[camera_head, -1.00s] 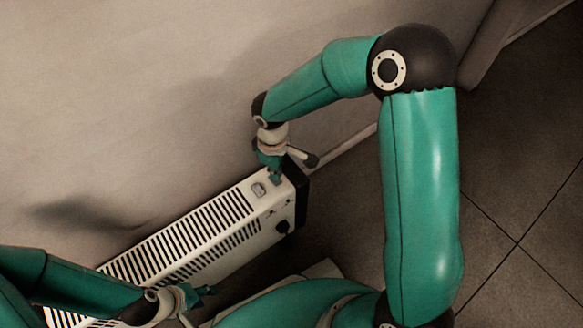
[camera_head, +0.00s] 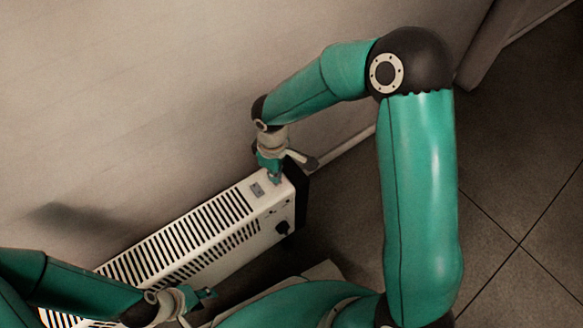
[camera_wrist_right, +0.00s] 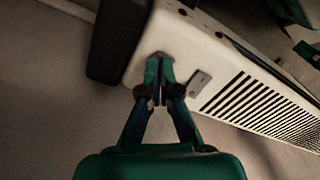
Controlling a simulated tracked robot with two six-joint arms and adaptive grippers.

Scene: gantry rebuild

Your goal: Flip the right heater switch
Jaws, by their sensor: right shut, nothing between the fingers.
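The white heater (camera_head: 228,200) stands along the wall, with slotted vents and a dark end cap. A small grey switch plate (camera_head: 257,190) sits on its top near the right end. It also shows in the right wrist view (camera_wrist_right: 199,84). My right gripper (camera_head: 275,181) is shut and empty, its fingertips pointing down at the heater top beside the plate. In the right wrist view its closed tips (camera_wrist_right: 160,62) lie over the white top, apart from the plate; whether they touch the surface I cannot tell. My left gripper (camera_head: 208,293) is in front of the heater; its opening is unclear.
The wall (camera_head: 130,90) runs close behind the heater. Tiled floor (camera_head: 520,210) is clear to the right.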

